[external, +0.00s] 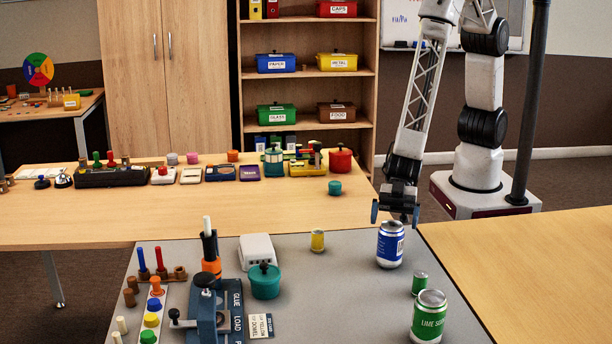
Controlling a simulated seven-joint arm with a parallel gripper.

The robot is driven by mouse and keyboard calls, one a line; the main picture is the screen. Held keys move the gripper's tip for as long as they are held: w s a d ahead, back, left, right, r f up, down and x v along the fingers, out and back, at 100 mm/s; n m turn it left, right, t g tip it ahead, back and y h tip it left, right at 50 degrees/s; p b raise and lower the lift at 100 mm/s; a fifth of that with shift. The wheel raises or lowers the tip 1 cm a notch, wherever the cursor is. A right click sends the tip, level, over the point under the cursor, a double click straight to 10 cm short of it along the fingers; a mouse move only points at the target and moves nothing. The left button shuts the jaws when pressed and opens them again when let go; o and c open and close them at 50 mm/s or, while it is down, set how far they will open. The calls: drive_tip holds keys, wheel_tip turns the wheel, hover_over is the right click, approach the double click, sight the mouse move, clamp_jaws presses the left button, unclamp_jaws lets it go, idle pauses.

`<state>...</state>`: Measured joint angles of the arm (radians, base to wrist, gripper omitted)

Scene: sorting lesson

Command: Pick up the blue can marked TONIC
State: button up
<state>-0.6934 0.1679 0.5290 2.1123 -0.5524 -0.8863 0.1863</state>
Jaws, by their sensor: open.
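A blue can (390,246) with a white band and silver top stands upright on the grey mat (345,300), toward its back right. Its lettering is too small to read. My gripper (395,217) is open, pointing down just above and behind the can's top. Its fingers are spread to the left and right. I cannot tell whether they touch the can. No object shows between the fingers.
The wooden table at right (540,270) is bare.

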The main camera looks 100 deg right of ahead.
sight(392, 224)
drive_tip(key=shift+x, duration=2.45)
drive_tip(key=shift+f, duration=0.1)
drive_tip(key=c, duration=1.1)
drive_tip(key=shift+o, duration=0.2)
drive_tip(key=shift+r, duration=0.2)
drive_tip(key=shift+r, duration=0.8)
drive_tip(key=shift+d+r, duration=0.1)
drive_tip(key=shift+r, duration=0.85)
drive_tip(key=s+d+r, duration=0.1)
drive_tip(key=s+d, duration=1)
drive_tip(key=shift+d, duration=0.15)
